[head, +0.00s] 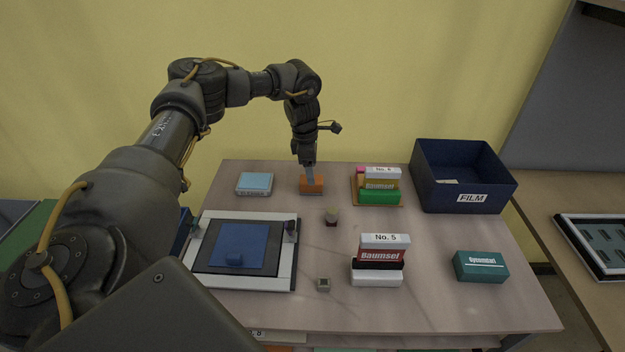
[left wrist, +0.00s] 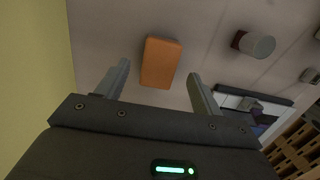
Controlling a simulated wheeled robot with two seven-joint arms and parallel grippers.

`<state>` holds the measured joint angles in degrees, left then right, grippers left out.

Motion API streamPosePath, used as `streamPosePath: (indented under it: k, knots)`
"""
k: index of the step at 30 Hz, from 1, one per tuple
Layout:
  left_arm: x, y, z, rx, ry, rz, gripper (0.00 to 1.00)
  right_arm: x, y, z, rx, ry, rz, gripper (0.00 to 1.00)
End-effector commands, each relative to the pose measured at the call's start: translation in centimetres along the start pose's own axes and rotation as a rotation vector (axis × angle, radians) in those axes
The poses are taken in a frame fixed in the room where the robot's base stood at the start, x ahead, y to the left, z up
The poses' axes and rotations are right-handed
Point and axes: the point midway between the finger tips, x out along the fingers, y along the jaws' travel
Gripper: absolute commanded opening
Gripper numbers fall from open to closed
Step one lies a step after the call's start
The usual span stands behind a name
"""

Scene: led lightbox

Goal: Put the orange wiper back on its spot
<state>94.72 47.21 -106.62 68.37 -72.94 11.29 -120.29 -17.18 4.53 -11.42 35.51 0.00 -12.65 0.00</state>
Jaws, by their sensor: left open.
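The orange wiper (head: 312,186) is a small block lying at the back of the table, near the wall edge. In the left wrist view the wiper (left wrist: 160,62) shows as a plain orange block just beyond and between the fingertips. My left gripper (head: 309,168) points down over the wiper from above; in the left wrist view its fingers (left wrist: 158,78) are spread, with nothing gripped. The gripper hides part of the wiper's back side in the head view. I cannot make out a marked spot for the wiper. My right gripper is not in view.
A light blue block (head: 255,183) lies left of the wiper. A small round-topped item (head: 331,215) stands in front. Stacked boxes (head: 380,197) and a navy FILM bin (head: 462,203) stand right. The lightbox (head: 202,278) is front left; a green box (head: 480,267) is front right.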

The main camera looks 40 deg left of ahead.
Motion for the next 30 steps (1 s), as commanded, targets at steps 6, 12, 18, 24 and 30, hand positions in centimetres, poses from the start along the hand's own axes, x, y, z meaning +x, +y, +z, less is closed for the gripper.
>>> streamPosePath:
  k: [6, 12, 18, 24, 30]
  knots:
    - [-4.4, 0.1, 0.1, 0.001, -0.002, 0.003, 0.67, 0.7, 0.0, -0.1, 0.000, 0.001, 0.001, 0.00]
    - [-6.6, 0.0, 0.0, 0.000, 0.000, 0.001, 0.67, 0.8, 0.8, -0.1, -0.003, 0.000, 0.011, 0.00]
    - [-7.1, 0.0, 0.0, 0.000, 0.000, 0.000, 0.67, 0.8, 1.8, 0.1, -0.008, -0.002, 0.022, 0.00]
    - [-7.1, 0.0, 0.0, 0.000, 0.000, 0.000, 0.67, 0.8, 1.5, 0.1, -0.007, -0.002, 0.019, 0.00]
    - [-7.1, 0.0, 0.0, 0.001, 0.000, 0.000, 0.67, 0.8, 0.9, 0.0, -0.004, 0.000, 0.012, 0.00]
